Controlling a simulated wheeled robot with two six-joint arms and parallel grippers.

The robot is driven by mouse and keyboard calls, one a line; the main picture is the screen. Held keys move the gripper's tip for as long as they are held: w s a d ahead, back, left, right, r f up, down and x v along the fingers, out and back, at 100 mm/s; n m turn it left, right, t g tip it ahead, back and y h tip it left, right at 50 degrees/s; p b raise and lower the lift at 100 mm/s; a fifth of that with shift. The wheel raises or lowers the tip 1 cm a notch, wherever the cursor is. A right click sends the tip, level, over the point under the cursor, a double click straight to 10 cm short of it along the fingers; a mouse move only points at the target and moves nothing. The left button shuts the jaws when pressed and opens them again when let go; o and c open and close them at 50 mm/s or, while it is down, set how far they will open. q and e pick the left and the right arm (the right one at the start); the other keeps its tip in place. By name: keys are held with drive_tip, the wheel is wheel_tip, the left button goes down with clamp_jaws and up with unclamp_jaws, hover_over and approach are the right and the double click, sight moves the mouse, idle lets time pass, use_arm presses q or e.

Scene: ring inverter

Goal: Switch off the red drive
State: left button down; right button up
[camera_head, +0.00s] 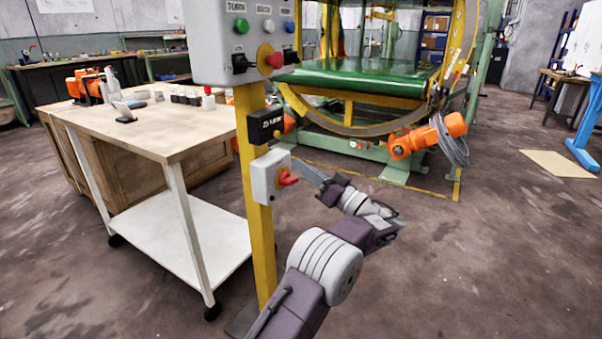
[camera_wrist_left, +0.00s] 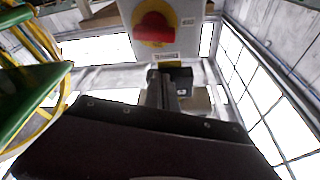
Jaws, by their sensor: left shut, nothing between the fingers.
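A light grey switch box (camera_head: 262,172) with a red rotary handle (camera_head: 289,179) on a yellow plate is fixed to a yellow post (camera_head: 262,230). In the left wrist view the red handle (camera_wrist_left: 154,28) lies roughly crosswise on its yellow disc, at the top. My left gripper (camera_head: 300,165) is shut and empty. Its fingertips are close to the right of the handle in the head view; I cannot tell whether they touch. The left fingers (camera_wrist_left: 160,75) also show below the switch box in the wrist view. My right gripper is not in view.
Above the switch box are a black box (camera_head: 265,125) and a grey control panel (camera_head: 215,45) with buttons, black selectors and a red knob (camera_head: 276,60). A wooden-topped table (camera_head: 150,135) stands left. The green-and-yellow ring machine (camera_head: 360,78) is behind. Floor at right is mostly clear.

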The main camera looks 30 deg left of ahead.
use_arm(q)
drive_tip(key=p+v, duration=0.2)
drive_tip(key=v, duration=0.6)
drive_tip(key=shift+d+f, duration=0.25)
drive_tip(key=shift+d, duration=0.05)
drive_tip(key=shift+w, duration=0.15)
